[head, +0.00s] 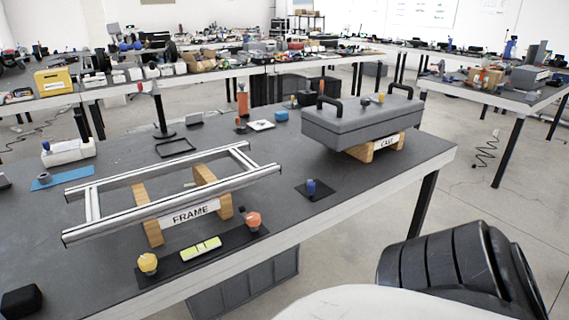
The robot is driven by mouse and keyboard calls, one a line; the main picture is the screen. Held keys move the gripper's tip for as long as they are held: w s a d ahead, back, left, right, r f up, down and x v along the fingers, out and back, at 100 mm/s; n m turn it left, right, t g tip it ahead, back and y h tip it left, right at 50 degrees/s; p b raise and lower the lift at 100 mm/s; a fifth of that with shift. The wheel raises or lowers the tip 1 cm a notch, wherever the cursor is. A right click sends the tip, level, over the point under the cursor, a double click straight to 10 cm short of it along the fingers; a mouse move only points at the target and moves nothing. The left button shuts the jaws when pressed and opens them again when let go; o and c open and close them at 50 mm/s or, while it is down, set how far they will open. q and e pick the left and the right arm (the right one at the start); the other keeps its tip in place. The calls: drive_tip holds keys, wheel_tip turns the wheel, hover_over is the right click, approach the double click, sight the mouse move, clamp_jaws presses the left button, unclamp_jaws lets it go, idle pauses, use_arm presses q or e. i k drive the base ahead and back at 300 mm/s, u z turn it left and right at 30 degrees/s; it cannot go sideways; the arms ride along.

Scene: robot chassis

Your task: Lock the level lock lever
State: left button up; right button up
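A dark bar lies along the front edge of the table (372,203). On it sit a yellow-green level vial block (201,249), an orange knob-like piece (253,220) at the right end and a yellow knob-like piece (148,264) at the left end. I cannot tell which piece is the lock lever, or whether it is locked. Behind the bar, a silver frame (160,208) rests on wooden blocks with a "FRAME" label. Neither of my grippers is in view. A black ribbed part of my arm shows at the lower right, apart from the table.
A blue knob (311,187) on a dark plate is right of the frame. A black block (21,302) lies at the left front. The table's right front is clear.

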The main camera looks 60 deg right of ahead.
sight(311, 185)
drive_tip(key=z, duration=2.2)
drive_tip(key=k, duration=0.7)
drive_tip(key=z, duration=0.45)
drive_tip(key=i, duration=1.9)
drive_tip(key=u, duration=0.5)
